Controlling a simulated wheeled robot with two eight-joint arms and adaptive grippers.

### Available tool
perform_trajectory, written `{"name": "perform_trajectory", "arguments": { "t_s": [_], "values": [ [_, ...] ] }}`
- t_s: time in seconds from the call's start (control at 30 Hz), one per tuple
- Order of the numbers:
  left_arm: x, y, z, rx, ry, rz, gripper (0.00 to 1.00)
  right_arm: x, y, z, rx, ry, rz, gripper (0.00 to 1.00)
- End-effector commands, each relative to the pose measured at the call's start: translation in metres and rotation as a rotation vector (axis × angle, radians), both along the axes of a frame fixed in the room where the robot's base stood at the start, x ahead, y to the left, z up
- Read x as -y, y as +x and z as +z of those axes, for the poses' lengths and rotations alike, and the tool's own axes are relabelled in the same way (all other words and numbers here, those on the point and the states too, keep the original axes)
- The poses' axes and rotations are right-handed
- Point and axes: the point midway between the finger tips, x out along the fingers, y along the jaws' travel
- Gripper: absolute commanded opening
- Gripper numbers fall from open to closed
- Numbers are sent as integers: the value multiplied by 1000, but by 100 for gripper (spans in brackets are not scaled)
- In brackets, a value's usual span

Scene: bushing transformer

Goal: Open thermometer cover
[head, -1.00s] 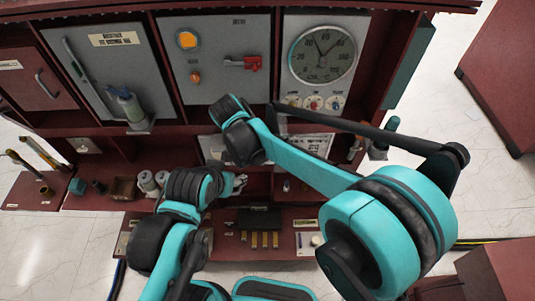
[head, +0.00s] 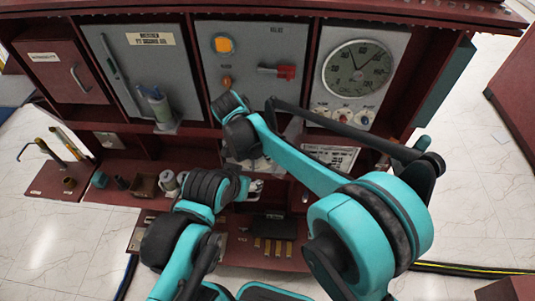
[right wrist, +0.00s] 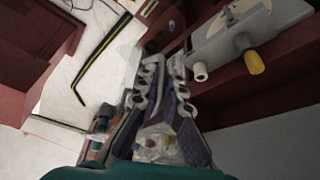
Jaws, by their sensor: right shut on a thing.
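The thermometer dial (head: 357,68), round with a dark face, sits on a grey panel at the upper right of the cabinet in the head view. My right gripper (right wrist: 162,64) fills the middle of the right wrist view, its fingers close together. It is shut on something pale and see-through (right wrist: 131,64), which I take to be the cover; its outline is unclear. In the head view my right arm hides most of that hand. My left gripper (head: 256,188) is small and partly hidden beside the left wrist, low in front of the cabinet; its opening cannot be told.
A grey bottle-like part (head: 158,107) stands on the left panel. In the right wrist view, a yellow knob (right wrist: 254,62) stands close to the right.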

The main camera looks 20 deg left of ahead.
Motion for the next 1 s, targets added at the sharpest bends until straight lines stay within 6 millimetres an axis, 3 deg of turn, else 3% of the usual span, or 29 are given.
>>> {"name": "perform_trajectory", "arguments": {
  "t_s": [0.17, 0.27, 0.3, 0.67, 1.0],
  "values": [
    [0, 0, 0, 0, 0, 0, 54, 1, 1, 0, 0, -1, -1, 0],
    [0, 0, 0, 0, 0, 0, 54, 1, 1, 0, 1, -1, -2, 26],
    [0, 0, 0, 0, 0, 0, 54, 1, 1, 0, 1, -1, -2, 29],
    [0, 0, 0, 0, 0, 0, 54, -1, -1, 5, 1, 0, -1, 29],
    [0, 0, 0, 0, 0, 0, 54, -20, -18, 66, 0, -1, 0, 29]
  ]
}}
